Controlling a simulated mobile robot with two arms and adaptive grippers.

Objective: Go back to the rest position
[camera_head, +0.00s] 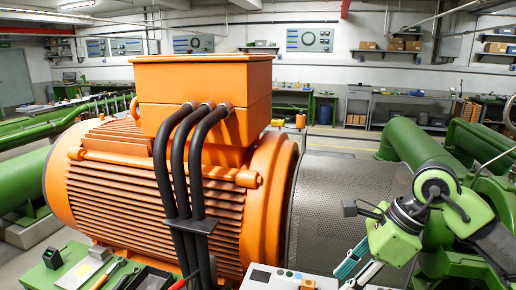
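My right arm comes in from the right edge, with green and black joints. My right gripper (345,279) points down and to the left at the bottom, just right of the middle. Its narrow teal and grey fingers run close to a pale panel with buttons (268,277). I cannot tell whether they are apart or shut, and I see nothing clearly held. My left arm and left gripper are not in view.
A large orange motor (160,195) with thick black cables fills the middle left. A perforated grey guard (335,205) and green pipes (415,145) stand to its right. Hand tools, including a screwdriver (108,273), lie on a green surface at bottom left. Workbenches line the back wall.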

